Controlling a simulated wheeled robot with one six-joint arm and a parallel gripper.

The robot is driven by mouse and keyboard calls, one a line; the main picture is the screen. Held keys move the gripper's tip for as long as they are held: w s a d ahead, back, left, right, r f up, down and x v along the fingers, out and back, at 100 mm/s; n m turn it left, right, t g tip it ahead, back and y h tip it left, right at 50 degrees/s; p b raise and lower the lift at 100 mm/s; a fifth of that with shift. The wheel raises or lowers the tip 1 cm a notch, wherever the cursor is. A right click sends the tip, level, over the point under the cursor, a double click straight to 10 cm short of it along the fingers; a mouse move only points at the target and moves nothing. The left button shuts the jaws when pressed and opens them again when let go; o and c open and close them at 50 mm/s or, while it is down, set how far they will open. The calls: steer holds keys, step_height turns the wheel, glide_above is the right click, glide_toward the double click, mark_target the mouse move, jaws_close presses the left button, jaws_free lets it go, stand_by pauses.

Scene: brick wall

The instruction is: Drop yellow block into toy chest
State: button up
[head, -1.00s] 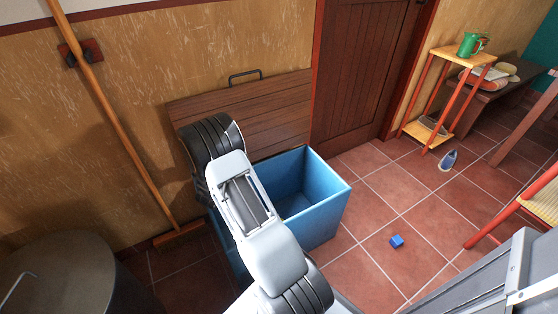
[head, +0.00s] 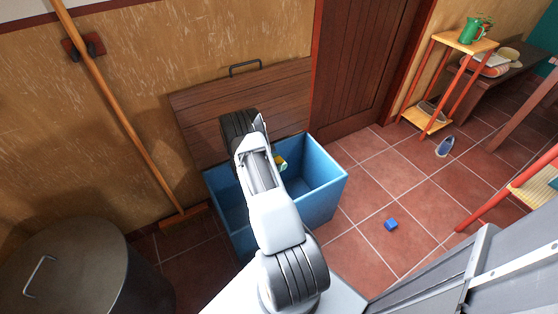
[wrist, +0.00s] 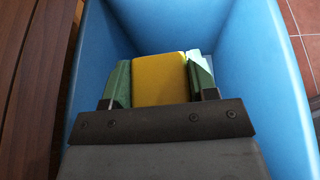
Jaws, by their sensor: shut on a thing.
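The yellow block (wrist: 159,79) is between the green-padded fingers of my gripper (wrist: 160,85) in the wrist view. My gripper is shut on it, and the blue walls of the toy chest (wrist: 245,40) surround it on the sides. In the head view the blue toy chest (head: 327,190) stands open on the floor, with its brown wooden lid (head: 200,105) leaning back by the wall. A small part of the yellow block (head: 281,162) shows beside my arm, over the chest opening. My arm hides most of the gripper and part of the chest there.
A blue cube (head: 391,225) lies on the tiled floor right of the chest. A broom (head: 125,125) leans on the wall at left, and a grey lidded bin (head: 85,265) stands at front left. A shelf stand (head: 427,120) is at back right.

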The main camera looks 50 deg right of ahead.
steer(key=shift+f+b, duration=0.75)
steer(key=shift+f, duration=0.9)
steer(key=o, duration=1)
steer(key=shift+a, duration=0.1)
steer(key=p+v, duration=0.3)
steer(key=v, duration=1)
steer(key=shift+w+a+r, duration=0.2)
steer(key=shift+a, duration=0.05)
